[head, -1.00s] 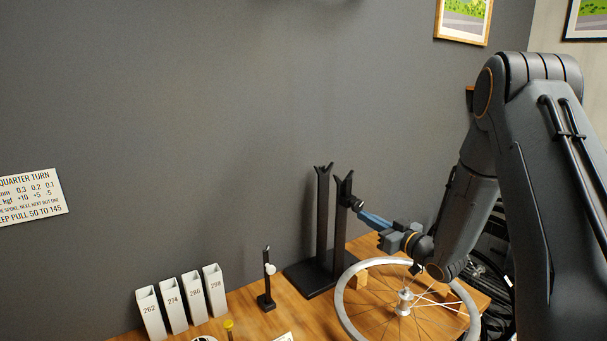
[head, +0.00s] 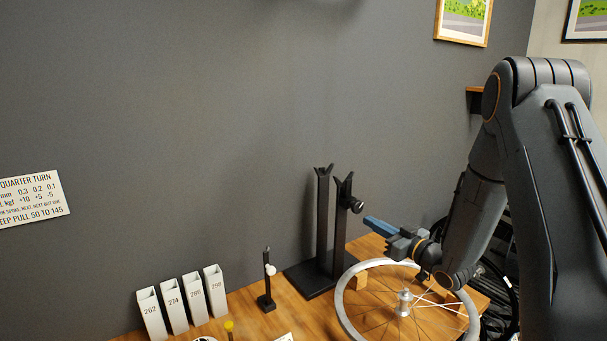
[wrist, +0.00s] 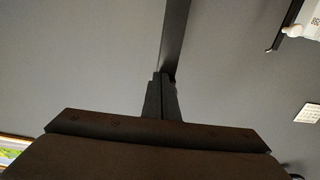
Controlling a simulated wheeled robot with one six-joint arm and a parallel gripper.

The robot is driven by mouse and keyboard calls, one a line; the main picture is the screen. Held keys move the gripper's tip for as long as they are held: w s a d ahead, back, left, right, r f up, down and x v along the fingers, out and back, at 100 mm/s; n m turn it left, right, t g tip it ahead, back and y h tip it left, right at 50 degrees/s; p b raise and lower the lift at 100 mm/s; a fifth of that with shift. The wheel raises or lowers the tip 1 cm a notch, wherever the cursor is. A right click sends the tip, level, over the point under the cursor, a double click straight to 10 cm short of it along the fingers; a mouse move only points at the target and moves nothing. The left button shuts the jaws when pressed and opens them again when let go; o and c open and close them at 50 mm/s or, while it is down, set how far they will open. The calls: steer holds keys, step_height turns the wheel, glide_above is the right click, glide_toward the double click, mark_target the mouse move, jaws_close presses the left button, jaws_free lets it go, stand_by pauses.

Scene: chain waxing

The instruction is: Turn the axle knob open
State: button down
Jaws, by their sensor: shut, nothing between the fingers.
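The axle knob (head: 357,206) is a small dark round knob on the right-hand upright of the black wheel stand (head: 323,225). My gripper (head: 370,221), with blue fingers, is shut and empty. In the head view its tips are just right of and slightly below the knob, with a gap between them. In the wrist view my closed fingers (wrist: 162,90) point at a dark upright of the stand (wrist: 175,40). The knob cannot be made out in the wrist view.
A spoked wheel (head: 345,305) lies on the wooden table (head: 245,305) below my gripper. A small black post (head: 267,283) and several numbered white holders (head: 171,305) stand to the left.

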mark_target(355, 206)
steer(key=p+v, duration=0.1)
steer(key=v, duration=0.2)
steer(key=shift+s+d, duration=0.2)
steer(key=shift+s, duration=0.1)
steer(key=w+a, duration=0.3)
steer(key=a, duration=0.3)
steer(key=shift+r, duration=0.25)
stand_by(0.5)
steer(key=shift+w+r, duration=0.15)
stand_by(0.6)
